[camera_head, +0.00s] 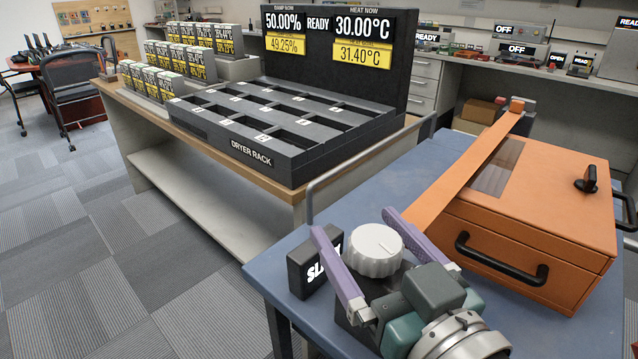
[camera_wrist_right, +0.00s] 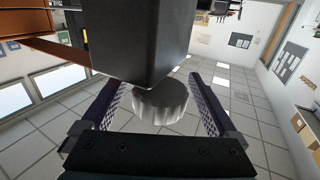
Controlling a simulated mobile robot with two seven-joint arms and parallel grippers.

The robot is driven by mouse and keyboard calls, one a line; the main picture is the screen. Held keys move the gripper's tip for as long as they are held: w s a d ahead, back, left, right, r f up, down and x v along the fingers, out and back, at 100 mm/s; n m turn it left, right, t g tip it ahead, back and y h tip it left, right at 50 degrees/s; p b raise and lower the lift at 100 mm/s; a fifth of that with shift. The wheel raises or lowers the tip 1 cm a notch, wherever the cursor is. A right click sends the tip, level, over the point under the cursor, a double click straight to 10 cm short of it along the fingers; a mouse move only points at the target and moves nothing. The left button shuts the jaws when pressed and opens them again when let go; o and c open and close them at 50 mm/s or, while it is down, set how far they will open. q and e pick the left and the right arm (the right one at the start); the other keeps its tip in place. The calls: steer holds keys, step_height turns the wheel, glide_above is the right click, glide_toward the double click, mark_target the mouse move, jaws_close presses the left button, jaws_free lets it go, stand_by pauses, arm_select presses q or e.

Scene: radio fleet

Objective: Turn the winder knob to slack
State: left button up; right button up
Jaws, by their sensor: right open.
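The winder knob (camera_head: 375,247) is a white, ribbed round knob with a small mark on its top face, on a dark base on the blue cart. A black sign (camera_head: 315,266) beside it reads "SL…"; the rest is hidden behind a purple finger. My right gripper (camera_head: 355,227) is open, one purple finger on each side of the knob. In the right wrist view, the knob (camera_wrist_right: 160,106) sits between the two fingers, with gaps on both sides. An orange strap (camera_head: 465,168) runs from near the winder across an orange case (camera_head: 540,228). My left gripper is not in view.
The blue cart top (camera_head: 450,150) has a grey rail at its edge. The case has a black handle (camera_head: 500,262) and a black latch (camera_head: 587,180). A dryer rack (camera_head: 290,165) stands on the bench behind, with display boards above it. Carpet floor lies open at left.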

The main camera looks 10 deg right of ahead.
steer(key=shift+w+a, duration=0.15)
steer(key=shift+w, duration=0.5)
steer(key=c, duration=1.4)
